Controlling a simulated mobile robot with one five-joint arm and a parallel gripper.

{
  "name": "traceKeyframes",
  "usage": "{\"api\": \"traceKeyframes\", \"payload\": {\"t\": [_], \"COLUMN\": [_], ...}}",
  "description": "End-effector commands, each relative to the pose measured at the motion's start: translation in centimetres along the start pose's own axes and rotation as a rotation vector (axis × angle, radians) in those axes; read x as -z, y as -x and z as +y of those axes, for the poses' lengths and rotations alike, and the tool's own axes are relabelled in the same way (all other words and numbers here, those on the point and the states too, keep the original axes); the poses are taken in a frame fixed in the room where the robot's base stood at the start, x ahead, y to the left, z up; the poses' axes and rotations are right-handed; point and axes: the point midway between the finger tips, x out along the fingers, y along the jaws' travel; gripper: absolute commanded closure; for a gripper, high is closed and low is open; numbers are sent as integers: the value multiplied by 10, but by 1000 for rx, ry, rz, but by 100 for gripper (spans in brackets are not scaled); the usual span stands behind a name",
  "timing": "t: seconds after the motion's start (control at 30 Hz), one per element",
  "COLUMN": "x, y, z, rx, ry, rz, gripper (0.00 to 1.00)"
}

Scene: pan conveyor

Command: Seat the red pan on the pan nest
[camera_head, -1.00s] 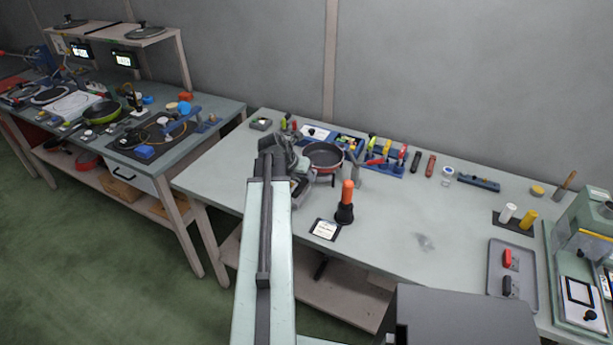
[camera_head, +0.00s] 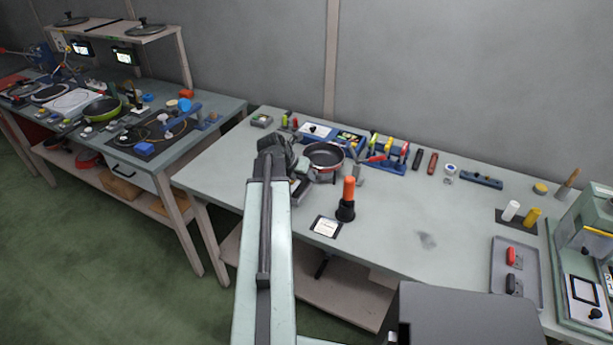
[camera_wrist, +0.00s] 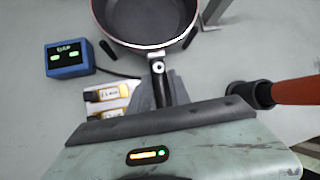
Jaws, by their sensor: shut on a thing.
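The red pan (camera_head: 324,165) has a dark inside and is level over the back middle of the bench. It also shows at the top of the wrist view (camera_wrist: 147,43), cut by the edge. My gripper (camera_wrist: 160,88) is shut on the pan's handle, which points toward me. Short dark posts (camera_wrist: 107,50) show beside the pan's rim and look like part of the pan nest. The rest of the nest is hidden under the pan. I cannot tell whether the pan rests on it or hangs just above.
An orange-handled tool (camera_head: 348,190) stands upright in a black base close to the right of my gripper. A blue display box (camera_wrist: 69,58) is left of the pan. The bench's front middle is clear.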

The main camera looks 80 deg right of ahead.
Motion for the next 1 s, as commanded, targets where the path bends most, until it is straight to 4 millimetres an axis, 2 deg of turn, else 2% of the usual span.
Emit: {"api": "traceKeyframes", "payload": {"t": [0.2, 0.23, 0.3, 0.33, 0.6, 0.73, 0.87, 1.0], "x": [3, 3, 3, 3, 3, 2, 0, -1], "y": [-5, -5, -4, -4, -4, 3, 23, 53], "z": [2, 2, 1, 1, 2, 1, 0, -2], "rx": [0, 0, 0, 0, -1, -1, -2, -1], "ry": [1, 1, 1, 1, 0, 1, 2, 2], "rz": [-1, -1, -1, -1, 1, 0, 0, 0], "gripper": [100, 74, 54, 51, 51, 51, 51, 51]}}
